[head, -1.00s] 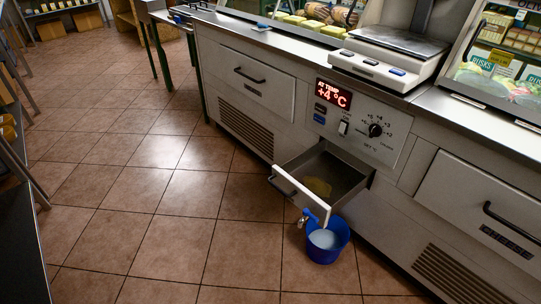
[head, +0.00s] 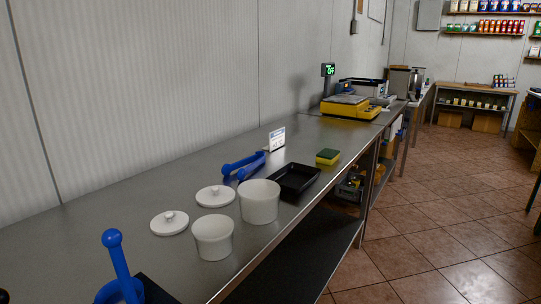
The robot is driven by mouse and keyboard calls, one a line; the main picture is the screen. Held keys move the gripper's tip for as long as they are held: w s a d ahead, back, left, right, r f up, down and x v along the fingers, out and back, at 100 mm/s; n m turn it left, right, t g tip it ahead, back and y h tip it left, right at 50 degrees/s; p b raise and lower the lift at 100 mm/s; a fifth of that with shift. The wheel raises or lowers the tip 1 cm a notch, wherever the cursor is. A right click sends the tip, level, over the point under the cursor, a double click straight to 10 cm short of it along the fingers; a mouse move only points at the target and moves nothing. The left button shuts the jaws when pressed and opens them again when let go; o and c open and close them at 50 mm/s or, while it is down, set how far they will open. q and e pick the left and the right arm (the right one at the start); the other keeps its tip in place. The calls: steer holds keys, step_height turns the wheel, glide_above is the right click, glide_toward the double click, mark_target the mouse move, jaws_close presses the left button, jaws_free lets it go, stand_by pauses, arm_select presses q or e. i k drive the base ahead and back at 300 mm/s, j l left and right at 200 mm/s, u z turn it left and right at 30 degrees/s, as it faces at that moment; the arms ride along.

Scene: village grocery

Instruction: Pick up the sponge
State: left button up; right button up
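A small sponge (head: 328,156), yellow below with a dark green top, lies flat on the steel counter (head: 140,261) near its front edge. It sits just beyond a black tray (head: 294,180), apart from it. Neither of my grippers shows in the head view.
A yellow scale (head: 351,107) stands farther back. Tiled floor (head: 430,210) lies open to the right.

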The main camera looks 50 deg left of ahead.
mark_target(328, 157)
steer(key=u, duration=1.3)
